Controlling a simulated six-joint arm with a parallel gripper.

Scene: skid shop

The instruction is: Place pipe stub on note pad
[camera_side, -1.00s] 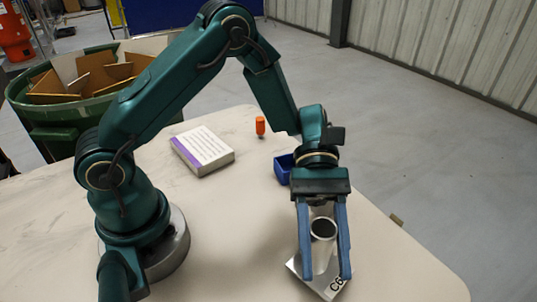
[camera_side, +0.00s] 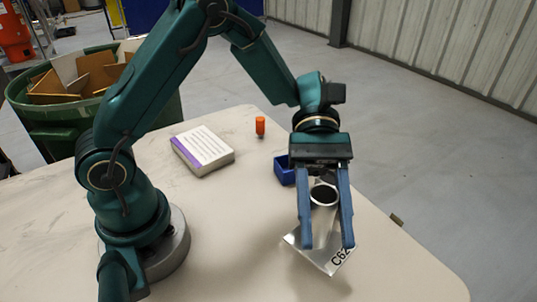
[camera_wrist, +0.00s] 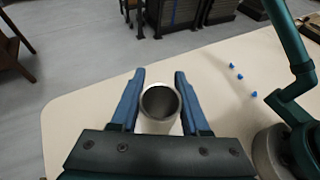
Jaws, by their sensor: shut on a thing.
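The pipe stub (camera_side: 324,215) is a silvery open tube on a flat square plate marked with "C62". My gripper (camera_side: 327,243) is shut on it, with a blue finger on each side of the tube, and holds it above the table, the plate looking slightly tilted. In the wrist view the tube's round mouth (camera_wrist: 160,102) shows between the fingertips (camera_wrist: 159,80); its plate is hidden there. The note pad (camera_side: 205,150), a thick white block with printed lines and a purple band, lies on the table left of and behind my gripper. It is bare on top.
A blue bin (camera_side: 285,172) stands just behind my gripper. A small orange cylinder (camera_side: 260,126) stands near the table's far edge. A green barrel with cardboard (camera_side: 60,125) is off the table at left. Small blue pieces (camera_wrist: 235,71) lie on the table. The table's middle is clear.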

